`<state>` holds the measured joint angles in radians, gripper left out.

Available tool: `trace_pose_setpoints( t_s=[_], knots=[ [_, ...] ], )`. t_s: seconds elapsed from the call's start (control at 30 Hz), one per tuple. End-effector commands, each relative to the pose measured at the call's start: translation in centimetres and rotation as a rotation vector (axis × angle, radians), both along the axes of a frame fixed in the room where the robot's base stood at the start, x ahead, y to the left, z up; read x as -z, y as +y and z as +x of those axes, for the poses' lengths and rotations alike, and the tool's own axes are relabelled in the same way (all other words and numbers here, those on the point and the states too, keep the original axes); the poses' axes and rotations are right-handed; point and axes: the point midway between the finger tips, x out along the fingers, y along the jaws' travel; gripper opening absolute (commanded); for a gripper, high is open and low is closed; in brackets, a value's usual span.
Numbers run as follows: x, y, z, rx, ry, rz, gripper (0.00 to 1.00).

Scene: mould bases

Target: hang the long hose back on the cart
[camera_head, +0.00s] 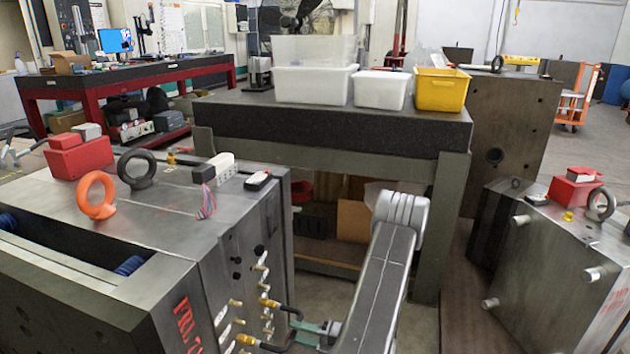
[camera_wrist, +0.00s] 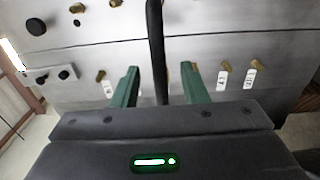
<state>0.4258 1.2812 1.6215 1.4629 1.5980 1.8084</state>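A black hose (camera_wrist: 155,35) runs down between the two green fingers of my gripper (camera_wrist: 159,68) in the wrist view. The fingers stand apart with clear gaps on both sides of the hose. In the head view my gripper (camera_head: 318,331) is beside the port face of the near mould base, low in the middle. Two black hose stretches, an upper one (camera_head: 285,308) and a lower one (camera_head: 275,347), run from brass fittings towards it. I cannot tell whether they are one hose. An orange cart (camera_head: 575,106) stands far back at the right.
The near mould base (camera_head: 130,215) has brass fittings (camera_head: 262,268) sticking out of its port face. A dark-topped table (camera_head: 330,125) with bins stands behind my arm. Another mould base (camera_head: 555,260) is at the right. A narrow floor gap lies between.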

Motion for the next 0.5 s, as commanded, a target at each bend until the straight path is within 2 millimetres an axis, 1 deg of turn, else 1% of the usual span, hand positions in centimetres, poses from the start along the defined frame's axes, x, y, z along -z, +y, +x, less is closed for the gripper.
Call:
trace_pose_setpoints(
  t_s=[0.13, 0.33, 0.5],
  knots=[
    [0.01, -0.02, -0.01, 0.0, 0.0, 0.0, 0.4],
    [0.0, -0.03, -0.01, 0.0, 0.0, 0.0, 0.01],
    [-0.04, -0.07, -0.01, 0.0, 0.0, 0.001, 0.0]
  ],
)
